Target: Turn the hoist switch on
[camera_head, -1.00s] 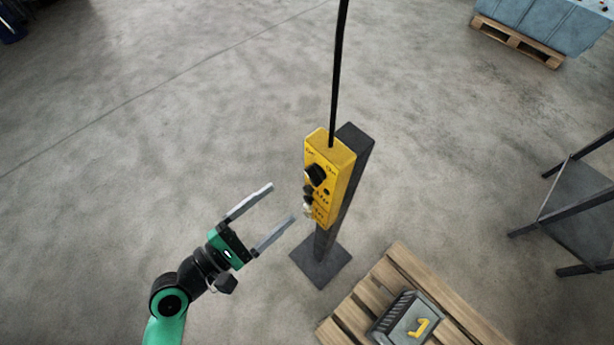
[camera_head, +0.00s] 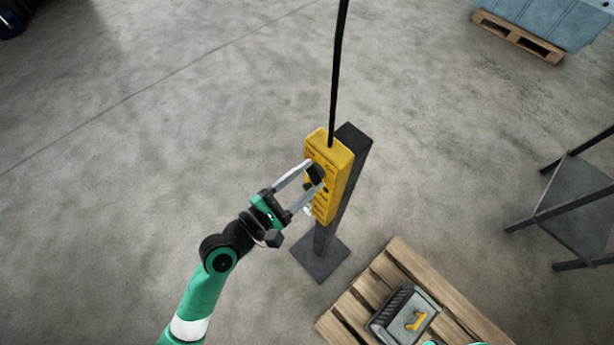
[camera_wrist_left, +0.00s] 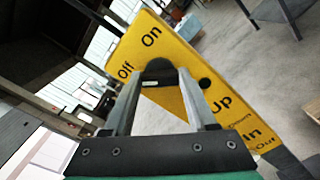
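The yellow hoist control box (camera_head: 340,165) is mounted upright on a dark post. The wrist view shows the box (camera_wrist_left: 185,55) tilted, with "Off" and "On" printed beside a black rotary switch (camera_wrist_left: 158,69). In the head view the switch (camera_head: 315,173) is partly covered by the fingers. My left gripper (camera_head: 314,175) reaches the box face from the left, with one finger on each side of the switch. The fingers look closed against it. I cannot tell which label the switch points to.
A black cable (camera_head: 336,80) rises from the top of the box. The post stands on a square base plate (camera_head: 320,258). A wooden pallet (camera_head: 395,265) with a grey case (camera_head: 400,318) lies in front. A dark metal stand (camera_head: 575,200) is at right. The floor at left is clear.

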